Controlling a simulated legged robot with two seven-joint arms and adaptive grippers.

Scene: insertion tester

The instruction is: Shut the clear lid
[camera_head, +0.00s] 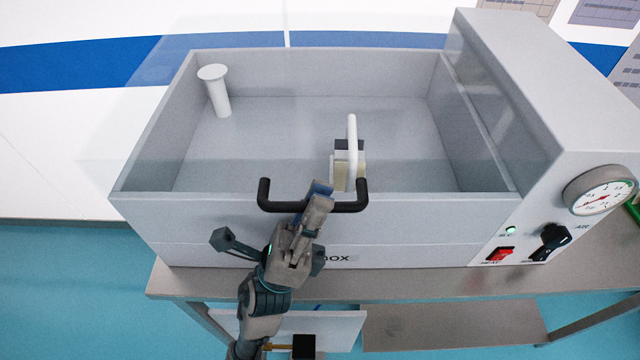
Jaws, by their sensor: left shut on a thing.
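The grey box (190,225) stands on a metal table, and its inside shows from above. The clear lid is hard to make out; only a faint sheen shows over and beside the box. Its black handle (263,192) lies over the front rim of the box. My left gripper (318,194) is shut on the handle's middle bar, which it partly hides. I cannot tell whether a gap is left between the lid and the rim. My right gripper is not in view.
Inside the box are a white post (217,92) and a pale fixture with a white curved bar (351,145). On the right are a pressure gauge (600,192), a red switch (499,254) and a black knob (553,236). A lower shelf (450,328) shows below.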

